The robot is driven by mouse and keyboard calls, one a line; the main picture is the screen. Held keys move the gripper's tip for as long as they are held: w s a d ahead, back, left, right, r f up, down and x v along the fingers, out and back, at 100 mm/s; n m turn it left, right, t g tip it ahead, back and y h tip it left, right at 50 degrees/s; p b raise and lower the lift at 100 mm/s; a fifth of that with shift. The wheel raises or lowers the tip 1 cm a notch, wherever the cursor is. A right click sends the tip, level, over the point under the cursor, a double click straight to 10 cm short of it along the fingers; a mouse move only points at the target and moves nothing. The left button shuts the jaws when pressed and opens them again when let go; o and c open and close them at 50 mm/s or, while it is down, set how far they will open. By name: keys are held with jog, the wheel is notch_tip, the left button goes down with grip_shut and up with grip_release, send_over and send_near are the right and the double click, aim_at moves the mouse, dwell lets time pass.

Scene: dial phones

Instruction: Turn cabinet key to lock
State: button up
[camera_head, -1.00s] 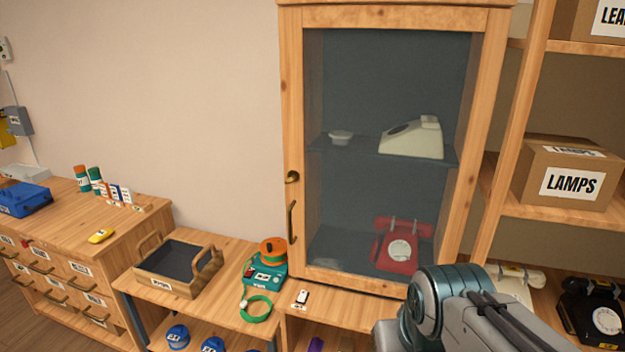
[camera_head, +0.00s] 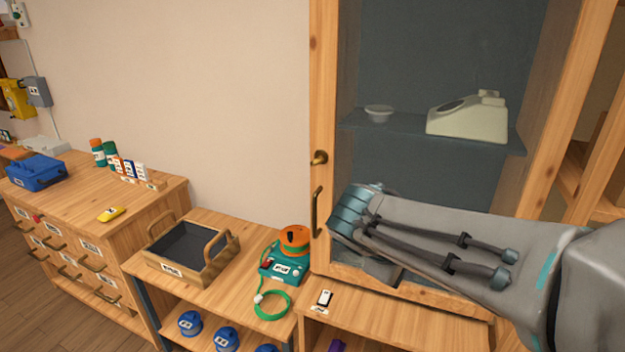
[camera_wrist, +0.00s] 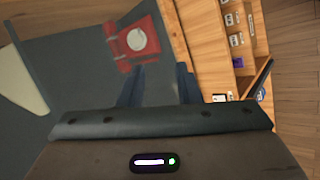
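The wooden cabinet (camera_head: 323,95) has a closed glass door. How the knob is turned is too small to tell. My arm reaches across the lower glass from the right, and its end is just right of the handle. In the head view my fingers are hidden by the arm. In the wrist view my gripper (camera_wrist: 158,88) shows two dark fingers apart with nothing between them, facing the glass. The knob is not visible there.
Behind the glass are a cream phone (camera_head: 468,117), a small white dish (camera_head: 379,113) and a red phone (camera_wrist: 135,42). Left of the cabinet, a low bench holds a wooden tray (camera_head: 160,260) and a teal device with an orange top (camera_head: 284,268). The wall above is clear.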

jog(key=w+a+r+n+t+h+b, duration=0.15)
jog(key=w+a+n+t+b, duration=0.25)
jog(key=w+a+n+t, duration=0.5)
jog(key=n+t+y+b, duration=0.1)
jog(key=n+t+y, duration=0.1)
send_near(313, 165)
jog(key=p+x, duration=0.2)
jog(key=x, duration=0.8)
grip_shut()
